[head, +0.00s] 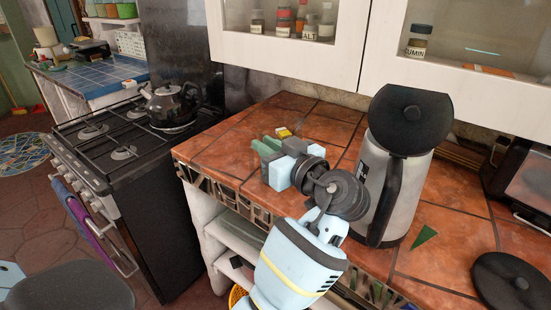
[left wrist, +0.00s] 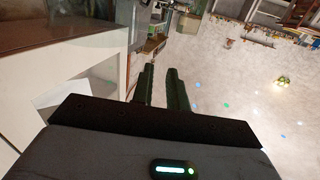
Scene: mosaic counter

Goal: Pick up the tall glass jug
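A tall grey, metallic-looking jug (head: 409,195) with a black lid and black handle stands upright on the tiled counter in the head view. It does not look clearly like glass, and no other tall jug shows. My left gripper (head: 264,145) is to the left of it, its green fingers pointing away from it over the counter's left part. In the left wrist view the two fingers (left wrist: 161,85) have a narrow gap with nothing between them. My left forearm is in front of the jug's left side.
A small yellow item (head: 284,132) lies beyond the left gripper. A green triangular piece (head: 424,236) and a black round lid-like thing (head: 513,280) lie on the right. White wall cabinets (head: 290,45) hang above. A stove with a kettle (head: 170,105) stands left.

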